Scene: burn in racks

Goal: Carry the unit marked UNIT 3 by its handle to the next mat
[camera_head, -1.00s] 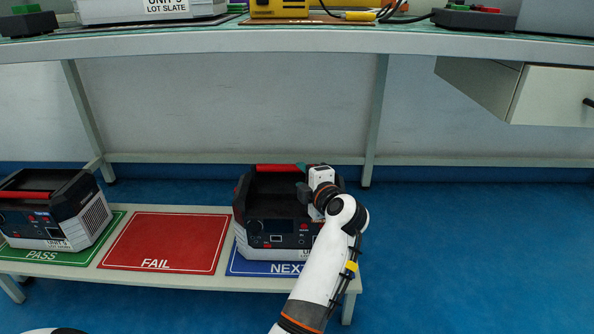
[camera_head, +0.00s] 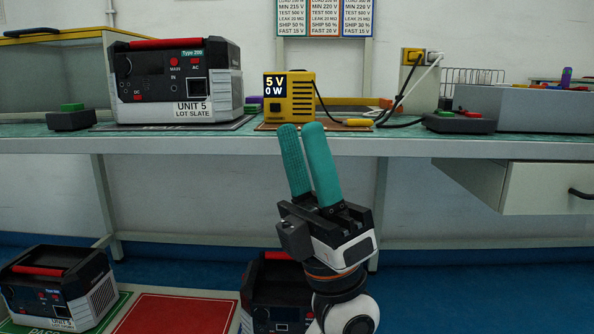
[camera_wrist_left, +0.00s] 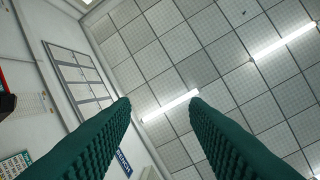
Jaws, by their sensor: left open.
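A black and grey unit with a red handle (camera_head: 275,290) stands low at the centre, partly hidden behind my left arm; its number and the blue NEXT mat are not visible now. Another such unit (camera_head: 58,288) stands on the green PASS mat (camera_head: 115,311) at lower left, its number too small to read surely. My left gripper (camera_head: 301,128) points upward above the central unit, its teal fingers apart and empty. In the left wrist view its fingers (camera_wrist_left: 160,100) have only ceiling and wall between them. My right gripper is not in view.
A unit marked UNIT 5 (camera_head: 182,85) stands on the bench (camera_head: 200,146). A yellow meter (camera_head: 290,98) with cables is right of it, behind my fingertips. The red FAIL mat (camera_head: 175,315) is bare where it shows. A drawer (camera_head: 545,187) hangs under the bench at right.

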